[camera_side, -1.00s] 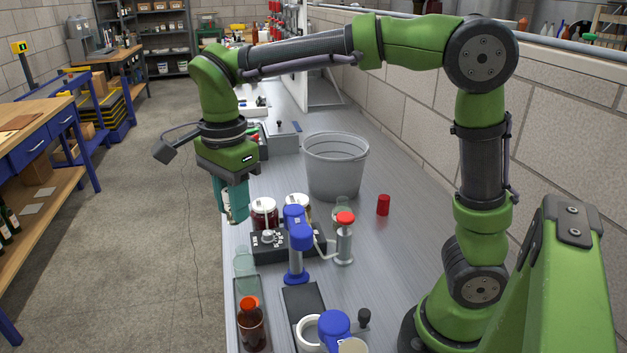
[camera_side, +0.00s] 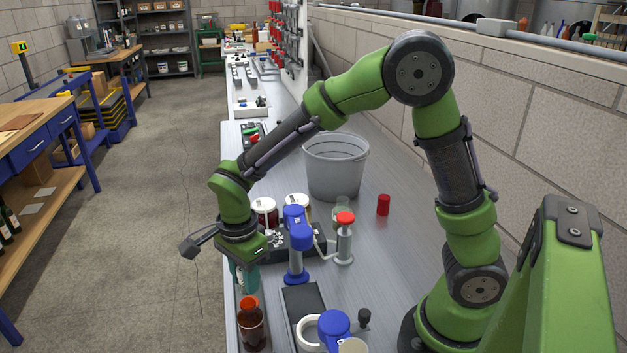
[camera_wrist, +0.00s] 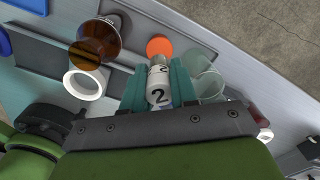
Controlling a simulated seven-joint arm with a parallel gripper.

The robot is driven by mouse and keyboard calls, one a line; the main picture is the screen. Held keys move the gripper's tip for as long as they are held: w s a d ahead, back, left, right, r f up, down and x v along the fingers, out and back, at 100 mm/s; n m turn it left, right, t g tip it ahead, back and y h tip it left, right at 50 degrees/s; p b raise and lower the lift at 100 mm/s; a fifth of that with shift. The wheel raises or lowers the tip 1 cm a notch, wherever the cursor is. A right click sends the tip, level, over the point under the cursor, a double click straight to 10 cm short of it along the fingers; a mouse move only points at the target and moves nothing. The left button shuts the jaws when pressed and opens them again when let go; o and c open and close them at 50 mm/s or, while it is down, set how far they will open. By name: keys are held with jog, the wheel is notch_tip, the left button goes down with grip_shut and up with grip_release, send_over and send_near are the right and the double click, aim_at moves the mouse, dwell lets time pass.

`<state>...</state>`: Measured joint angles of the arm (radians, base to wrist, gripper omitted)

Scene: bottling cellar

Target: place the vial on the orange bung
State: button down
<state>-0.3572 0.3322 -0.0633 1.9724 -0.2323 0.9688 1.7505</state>
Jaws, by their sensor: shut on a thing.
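My gripper (camera_wrist: 159,68) is shut on the vial (camera_wrist: 157,82), which has a pale label with a dark figure 2. In the wrist view the vial sits between the teal fingers, its end pointing toward the orange bung (camera_wrist: 159,46). The bung shows as a round orange disc just beyond the fingertips, partly covered by the vial's end. I cannot tell the height between them. In the side view my gripper (camera_side: 244,277) is low at the bench's left edge, behind a brown bottle (camera_side: 252,330); the vial is not clearly visible there.
The brown bottle (camera_wrist: 98,38) stands left of the bung, with a white ring (camera_wrist: 85,83) nearby. A clear glass (camera_wrist: 206,80) is close to the right finger. A blue-topped stand (camera_side: 297,245) and a grey bucket (camera_side: 335,165) are on the bench.

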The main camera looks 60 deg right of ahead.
jog(key=shift+f, duration=1.65)
jog(key=shift+f, duration=0.1)
jog(key=c, duration=0.9)
grip_release()
